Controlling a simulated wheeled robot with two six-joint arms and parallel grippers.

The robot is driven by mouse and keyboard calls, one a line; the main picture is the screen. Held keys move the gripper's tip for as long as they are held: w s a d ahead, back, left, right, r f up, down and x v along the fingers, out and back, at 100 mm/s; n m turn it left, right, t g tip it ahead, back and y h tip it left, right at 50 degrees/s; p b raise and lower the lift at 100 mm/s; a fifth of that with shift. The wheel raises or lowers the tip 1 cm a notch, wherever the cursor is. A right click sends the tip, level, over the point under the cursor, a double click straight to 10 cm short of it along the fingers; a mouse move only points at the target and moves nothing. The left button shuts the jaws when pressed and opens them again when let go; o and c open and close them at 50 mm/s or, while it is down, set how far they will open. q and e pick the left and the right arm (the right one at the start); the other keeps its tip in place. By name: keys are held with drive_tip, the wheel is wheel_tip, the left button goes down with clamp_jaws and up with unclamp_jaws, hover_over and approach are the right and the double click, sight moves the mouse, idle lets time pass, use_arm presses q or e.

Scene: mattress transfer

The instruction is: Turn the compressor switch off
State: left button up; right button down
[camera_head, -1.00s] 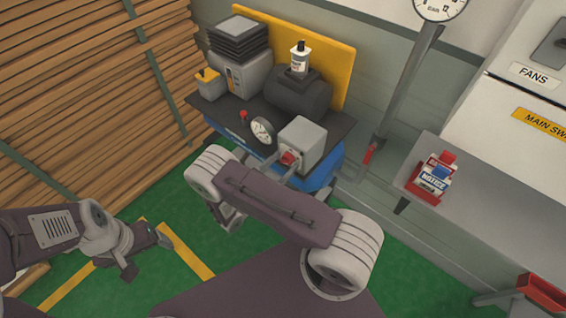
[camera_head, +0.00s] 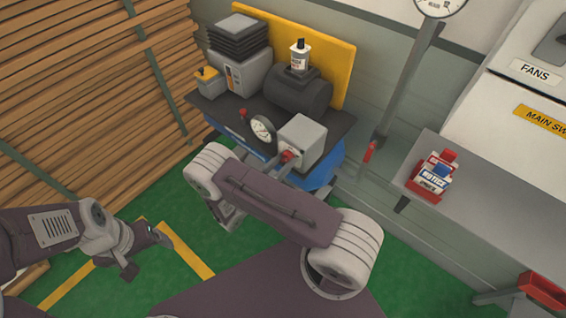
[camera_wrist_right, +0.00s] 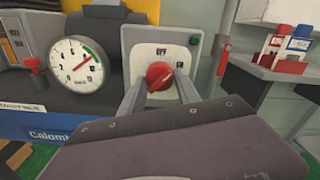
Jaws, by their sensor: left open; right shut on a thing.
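The compressor switch is a red knob (camera_wrist_right: 160,76) on a white plate marked OFF at the top, on the front of a grey box (camera_head: 301,140). In the right wrist view, the knob's handle looks slanted, not pointing straight up at OFF. My right gripper (camera_wrist_right: 161,82) is shut on the knob, one finger on each side. My left gripper (camera_head: 160,236) is open and empty, low at the left over the green floor.
A round gauge (camera_wrist_right: 76,63) and a small red valve handle (camera_wrist_right: 32,65) are left of the switch box. Stacked planks (camera_head: 80,90) fill the left. A grey shelf (camera_head: 500,205) with a red bin of notice tags (camera_head: 432,178) stands right.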

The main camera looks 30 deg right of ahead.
drive_tip(key=shift+n, duration=4.1)
drive_tip(key=c, duration=0.9)
unclamp_jaws()
drive_tip(key=b+v, duration=0.2)
drive_tip(key=v, duration=0.7)
drive_tip(key=shift+b, duration=0.3)
